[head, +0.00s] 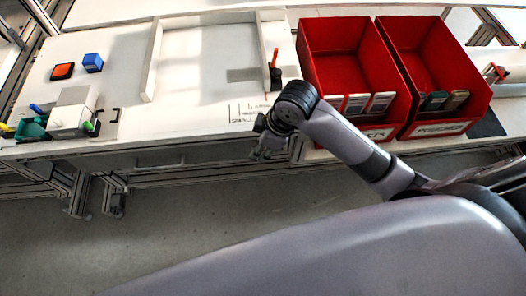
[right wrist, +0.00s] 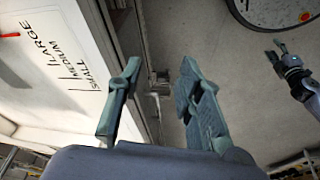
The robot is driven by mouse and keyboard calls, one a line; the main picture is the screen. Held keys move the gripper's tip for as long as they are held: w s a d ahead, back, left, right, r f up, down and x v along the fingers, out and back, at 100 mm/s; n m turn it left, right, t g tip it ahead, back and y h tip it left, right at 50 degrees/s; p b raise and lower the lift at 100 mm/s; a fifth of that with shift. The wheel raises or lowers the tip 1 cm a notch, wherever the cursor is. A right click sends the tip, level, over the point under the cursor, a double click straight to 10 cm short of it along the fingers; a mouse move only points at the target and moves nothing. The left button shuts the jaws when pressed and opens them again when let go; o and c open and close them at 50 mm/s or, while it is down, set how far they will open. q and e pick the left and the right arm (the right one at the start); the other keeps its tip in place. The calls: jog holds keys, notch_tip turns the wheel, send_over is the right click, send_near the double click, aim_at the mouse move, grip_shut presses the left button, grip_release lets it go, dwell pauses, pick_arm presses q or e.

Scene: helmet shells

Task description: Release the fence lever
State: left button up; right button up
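The fence lever (head: 275,59) has a red upright handle on a dark base. It stands at the right side of the white fence frame on the table. A red tip at the left edge of the right wrist view (right wrist: 9,35) appears to be its handle. My right gripper (head: 266,143) is at the table's front edge, nearer the front than the lever and apart from it. In the right wrist view its two fingers (right wrist: 160,98) are spread with nothing between them. My left gripper (right wrist: 277,48) shows small at the right of that view, fingers apart and empty.
Two red bins (head: 340,45) (head: 425,65) stand right of the lever. Size marks with SMALL, MEDIUM and LARGE (right wrist: 80,62) are on the white tabletop.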

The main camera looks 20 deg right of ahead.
jog(key=shift+s+a+f+m, duration=0.15)
jog(key=shift+s+f+m, duration=0.35)
jog(key=shift+s, duration=0.15)
jog(key=w+d+f+m, duration=0.1)
jog(key=d+f+m, duration=0.1)
jog(key=f, duration=0.7)
jog(key=w+d+f+m, duration=0.1)
jog(key=d+f+m, duration=0.2)
jog(key=f, duration=0.6)
jog(key=s+d+f+m+h, duration=0.1)
jog(key=s+d+f, duration=0.1)
jog(key=s+f, duration=0.45)
jog(key=s+d+f+m+h, duration=0.1)
jog(key=s+d+f, duration=0.25)
jog(key=f, duration=0.55)
jog(key=s+f, duration=0.5)
jog(key=s, duration=0.6)
jog(key=s+f+m+g, duration=0.1)
jog(key=s+f, duration=0.4)
jog(key=s, duration=0.7)
jog(key=shift+s+d+f+h, duration=0.25)
jog(key=shift+s+d+h, duration=0.05)
jog(key=shift+h, duration=0.1)
